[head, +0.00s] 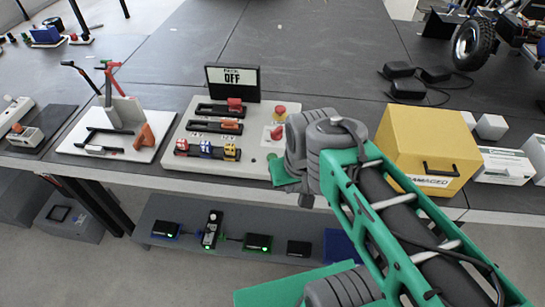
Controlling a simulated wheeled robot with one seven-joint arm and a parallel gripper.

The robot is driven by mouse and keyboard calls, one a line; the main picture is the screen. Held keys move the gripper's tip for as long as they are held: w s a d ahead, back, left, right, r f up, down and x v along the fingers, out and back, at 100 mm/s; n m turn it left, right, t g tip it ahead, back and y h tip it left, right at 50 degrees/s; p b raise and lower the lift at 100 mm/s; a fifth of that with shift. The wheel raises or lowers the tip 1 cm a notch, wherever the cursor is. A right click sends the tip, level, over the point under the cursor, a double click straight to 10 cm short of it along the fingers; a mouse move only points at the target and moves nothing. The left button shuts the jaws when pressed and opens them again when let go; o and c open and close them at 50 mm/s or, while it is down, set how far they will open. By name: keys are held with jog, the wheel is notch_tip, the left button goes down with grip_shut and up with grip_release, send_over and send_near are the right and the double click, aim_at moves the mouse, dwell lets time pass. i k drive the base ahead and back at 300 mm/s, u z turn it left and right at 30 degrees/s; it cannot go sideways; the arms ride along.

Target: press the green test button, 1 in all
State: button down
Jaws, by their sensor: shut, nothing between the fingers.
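The white control panel (185,142) stands on the table left of my arm. My gripper (284,173) is over the panel's right front corner, shut and empty, mostly behind my grey wrist. The green test button is not clearly visible; my wrist and gripper cover that corner. I cannot tell whether anything touches it.
A yellow box (428,142) marked "DAMAGED" stands right of my wrist, with white boxes (505,165) beyond it. A white board (117,138) with tools lies left of the panel. Black pucks with a cable (407,88) lie behind. The table's back middle is clear.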

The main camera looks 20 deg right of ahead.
aim_at(270, 156)
jog(key=k, duration=1.3)
jog(key=u, duration=0.9)
jog(key=i, duration=1.55)
jog(key=z, duration=0.45)
